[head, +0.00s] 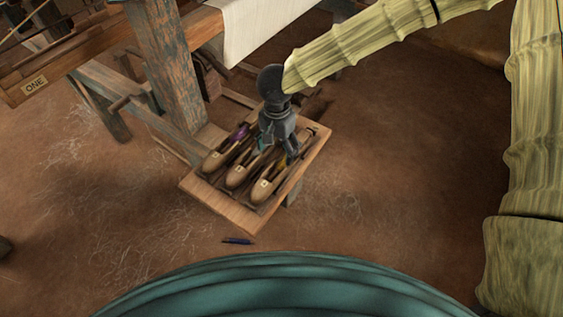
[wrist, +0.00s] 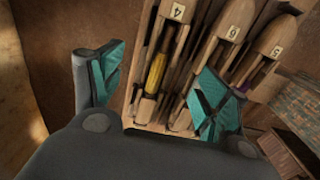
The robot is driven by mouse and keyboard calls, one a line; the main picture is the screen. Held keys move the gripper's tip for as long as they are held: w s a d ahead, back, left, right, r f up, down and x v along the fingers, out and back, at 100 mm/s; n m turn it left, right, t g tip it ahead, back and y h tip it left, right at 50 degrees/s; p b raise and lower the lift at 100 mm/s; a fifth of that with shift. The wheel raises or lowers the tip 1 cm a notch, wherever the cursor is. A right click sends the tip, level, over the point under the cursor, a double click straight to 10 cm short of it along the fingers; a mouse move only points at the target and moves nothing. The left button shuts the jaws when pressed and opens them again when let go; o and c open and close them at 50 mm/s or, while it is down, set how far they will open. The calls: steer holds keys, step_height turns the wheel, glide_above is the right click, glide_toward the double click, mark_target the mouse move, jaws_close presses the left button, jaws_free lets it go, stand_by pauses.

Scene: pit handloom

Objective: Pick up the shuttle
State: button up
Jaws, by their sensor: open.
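Three wooden shuttles lie side by side in a wooden tray (head: 222,207) in the head view. The left shuttle (head: 213,161) holds a purple bobbin; the middle one (head: 236,178) is partly hidden by my gripper; the right one (head: 264,190) shows yellow. In the wrist view their labels read 4 on the shuttle with the yellow bobbin (wrist: 172,24), 6 on the middle one (wrist: 231,36) and 5 on the one showing purple (wrist: 274,48). My gripper (head: 276,149) is open and empty over the tray. In the wrist view the yellow bobbin appears between its teal-padded fingers (wrist: 160,90).
The loom's wooden post (head: 167,65) stands close behind the tray's left side. White cloth (head: 262,28) is stretched above. A beam carries a "ONE" plate (head: 35,86). A small blue object (head: 238,241) lies on the floor. Floor right of the tray is clear.

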glide_above(276, 171)
steer(key=f, duration=0.4)
steer(key=shift+d+f+p, duration=0.25)
steer(key=shift+f+p, duration=0.05)
steer(key=shift+f, duration=0.1)
steer(key=shift+a+f+p, duration=0.15)
steer(key=shift+f+p, duration=0.15)
steer(key=shift+f, duration=1.1)
steer(key=shift+a+f+p, duration=0.15)
steer(key=shift+f+p, duration=0.15)
steer(key=shift+f, duration=1.1)
steer(key=c, duration=1.2)
steer(key=shift+c, duration=0.4)
steer(key=shift+r, duration=0.1)
steer(key=shift+r+b, duration=0.5)
steer(key=shift+r, duration=1.1)
steer(key=s+a+r+b, duration=0.1)
steer(key=s+b, duration=0.2)
steer(key=s, duration=1.3)
steer(key=shift+r, duration=0.3)
